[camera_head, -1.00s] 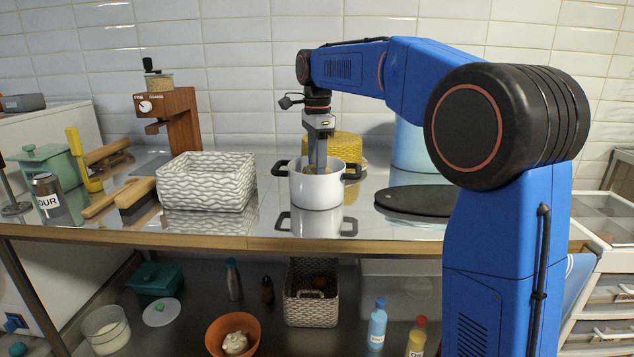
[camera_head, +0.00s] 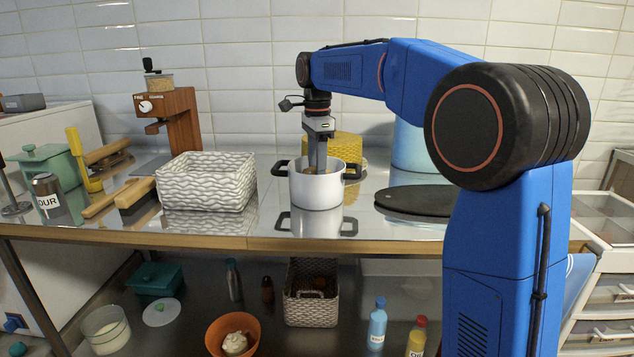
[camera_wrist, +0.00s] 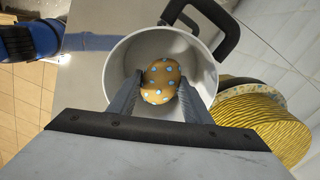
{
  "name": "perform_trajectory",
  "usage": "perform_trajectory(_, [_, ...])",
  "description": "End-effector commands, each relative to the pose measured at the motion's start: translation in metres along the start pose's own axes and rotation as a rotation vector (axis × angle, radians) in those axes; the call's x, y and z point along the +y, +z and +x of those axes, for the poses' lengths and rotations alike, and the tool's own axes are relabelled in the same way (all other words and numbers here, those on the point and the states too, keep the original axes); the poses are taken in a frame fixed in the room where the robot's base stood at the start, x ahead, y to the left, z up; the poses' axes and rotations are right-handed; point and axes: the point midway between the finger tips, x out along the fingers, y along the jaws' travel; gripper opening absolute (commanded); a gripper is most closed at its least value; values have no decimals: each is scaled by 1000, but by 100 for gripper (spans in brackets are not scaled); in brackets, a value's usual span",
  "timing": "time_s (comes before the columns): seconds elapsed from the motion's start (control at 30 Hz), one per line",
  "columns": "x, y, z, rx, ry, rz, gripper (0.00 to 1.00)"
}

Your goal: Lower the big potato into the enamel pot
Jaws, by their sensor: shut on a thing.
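The white enamel pot (camera_head: 317,189) with black handles stands on the steel table top. My gripper (camera_head: 317,170) points straight down, with its fingertips inside the pot's mouth. In the wrist view my gripper (camera_wrist: 160,88) is shut on the big potato (camera_wrist: 160,80), which is tan-brown with light blue spots. The potato is over the inside of the pot (camera_wrist: 121,62), nearer its lower part in that view. I cannot tell whether it touches the bottom. In the head view the pot's front wall hides most of the potato.
A yellow woven basket (camera_head: 346,147) stands close behind the pot. A white wavy-patterned basket (camera_head: 207,182) is to the left, and a dark flat board (camera_head: 418,201) to the right. A wooden grinder (camera_head: 178,118) stands at the back left.

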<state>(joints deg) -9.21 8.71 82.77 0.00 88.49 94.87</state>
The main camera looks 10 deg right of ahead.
Motion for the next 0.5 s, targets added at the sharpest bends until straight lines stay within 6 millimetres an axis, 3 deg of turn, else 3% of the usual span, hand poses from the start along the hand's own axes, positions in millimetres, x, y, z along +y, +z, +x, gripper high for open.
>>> perform_trajectory(0.5, [0,0,6,0,0,0,19])
